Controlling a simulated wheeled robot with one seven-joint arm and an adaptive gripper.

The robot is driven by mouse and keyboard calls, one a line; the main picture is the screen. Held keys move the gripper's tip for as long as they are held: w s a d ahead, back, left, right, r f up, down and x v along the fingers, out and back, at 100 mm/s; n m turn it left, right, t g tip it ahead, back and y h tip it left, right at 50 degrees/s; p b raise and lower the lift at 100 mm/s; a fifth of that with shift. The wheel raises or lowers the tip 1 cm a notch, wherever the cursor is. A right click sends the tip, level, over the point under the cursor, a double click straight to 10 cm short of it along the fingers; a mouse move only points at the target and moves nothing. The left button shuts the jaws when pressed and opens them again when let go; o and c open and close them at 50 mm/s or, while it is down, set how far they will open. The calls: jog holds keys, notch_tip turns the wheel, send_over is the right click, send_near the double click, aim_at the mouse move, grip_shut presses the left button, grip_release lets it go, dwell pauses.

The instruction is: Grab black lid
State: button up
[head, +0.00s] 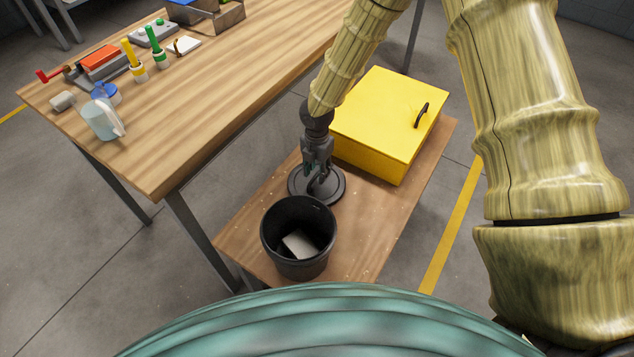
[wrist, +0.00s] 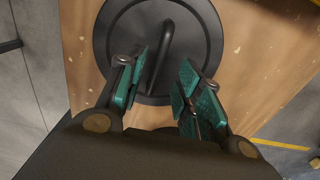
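The black lid (head: 331,194) is a round disc lying flat on the low wooden table, between the black bin and the yellow box. It also shows in the wrist view (wrist: 118,30), with a raised bar handle (wrist: 163,52) across its middle. My gripper (head: 318,180) points down right over the lid. In the wrist view my gripper (wrist: 160,78) has its green-padded fingers apart, one on each side of the handle. I see a gap between the handle and the right finger; whether the left finger touches the handle is unclear.
An open black bin (head: 270,238) with a pale object inside stands in front of the lid. A yellow box (head: 385,105) with a dark handle stands behind it. A higher workbench (head: 215,100) at the left bears a pitcher (head: 101,120) and several tools.

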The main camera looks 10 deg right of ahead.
aim_at(316, 175)
jog(key=shift+w+f, duration=0.15)
jog(key=shift+f, duration=0.8)
jog(key=shift+w+f, duration=0.1)
jog(key=shift+f, duration=0.8)
grip_shut()
